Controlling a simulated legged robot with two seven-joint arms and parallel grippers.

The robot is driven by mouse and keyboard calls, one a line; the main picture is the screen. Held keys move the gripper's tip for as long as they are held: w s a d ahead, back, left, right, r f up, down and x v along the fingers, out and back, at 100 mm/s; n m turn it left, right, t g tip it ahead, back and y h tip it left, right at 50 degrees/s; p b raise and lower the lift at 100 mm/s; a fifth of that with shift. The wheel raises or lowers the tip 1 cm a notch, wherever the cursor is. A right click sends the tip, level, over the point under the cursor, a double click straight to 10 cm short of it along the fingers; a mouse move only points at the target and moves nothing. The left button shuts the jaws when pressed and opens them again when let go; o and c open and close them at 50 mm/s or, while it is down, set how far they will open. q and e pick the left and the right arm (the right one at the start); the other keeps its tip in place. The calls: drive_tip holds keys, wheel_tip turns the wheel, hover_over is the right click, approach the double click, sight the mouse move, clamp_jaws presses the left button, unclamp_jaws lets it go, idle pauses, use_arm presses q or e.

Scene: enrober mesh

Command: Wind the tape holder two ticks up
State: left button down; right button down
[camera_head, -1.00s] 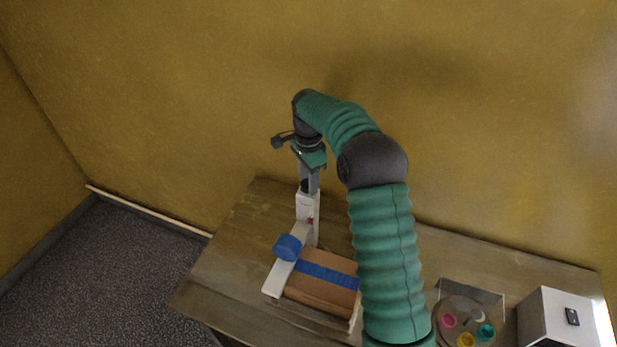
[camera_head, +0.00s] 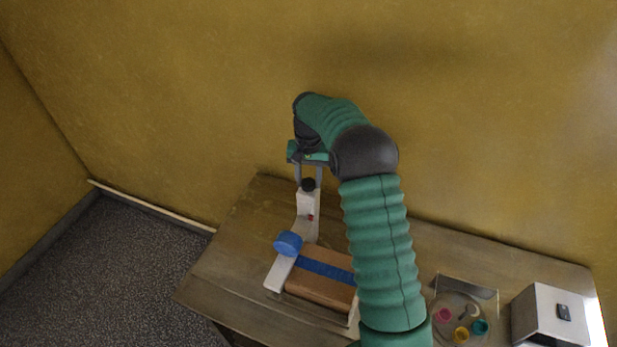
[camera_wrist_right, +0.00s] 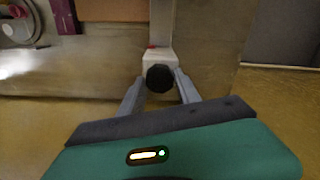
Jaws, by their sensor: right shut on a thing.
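The tape holder is a white upright post (camera_head: 307,204) with a pale arm (camera_head: 281,273) running toward the front and a blue round part (camera_head: 288,243) on it. A black knob (camera_head: 308,185) tops the post, and a small red mark shows on the post below it. My right gripper (camera_head: 309,183) comes from above and is shut on this knob. In the right wrist view the knob (camera_wrist_right: 159,78) sits between the two grey fingers, with the white post (camera_wrist_right: 160,56) behind it. The scale of ticks cannot be read. My left gripper is not in view.
A brown box (camera_head: 319,289) with a blue tape strip lies beside the pale arm on the wooden table (camera_head: 215,283). At the right are a round tray (camera_head: 447,303) with small coloured cups and a metal box (camera_head: 535,320). The wall (camera_head: 200,110) stands close behind.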

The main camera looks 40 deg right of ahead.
sight(308, 181)
drive_tip(key=n, duration=0.4)
drive_tip(key=shift+w+r+p, duration=0.1)
drive_tip(key=shift+p, duration=0.25)
drive_tip(key=shift+n, duration=2.2)
drive_tip(key=c, duration=0.9)
unclamp_jaws()
drive_tip(key=shift+o, duration=0.2)
wheel_tip(308, 181, up, 7)
drive_tip(key=shift+w+d+r+b, duration=0.1)
drive_tip(key=shift+r+b, duration=0.1)
drive_tip(key=shift+b, duration=0.85)
wheel_tip(308, 181, up, 9)
